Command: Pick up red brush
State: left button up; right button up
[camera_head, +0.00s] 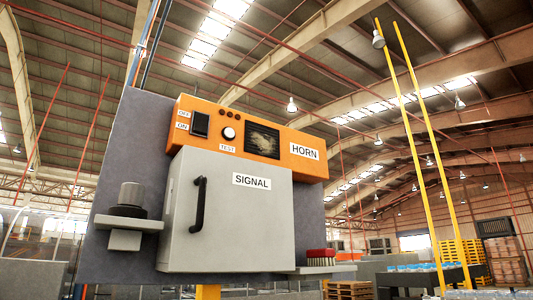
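The red brush (320,257) sits on a small light shelf (322,269) at the lower right of the signal box. Its red part is upward, with vertical ridges that look like bristles. Neither of my grippers is in the head view.
A grey box labelled SIGNAL (240,215) with a black handle (198,204) is mounted on a dark panel (118,165). Above it is an orange HORN unit (245,137). Yellow poles (420,160) stand at right.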

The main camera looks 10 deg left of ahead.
aim_at(321, 257)
jog(key=i+l, duration=0.2)
jog(key=i, duration=0.3)
jog(key=i+l+u, duration=0.1)
jog(key=i, duration=0.4)
jog(key=i+l, duration=0.3)
jog(key=i, duration=0.2)
jog(key=j+u, duration=0.05)
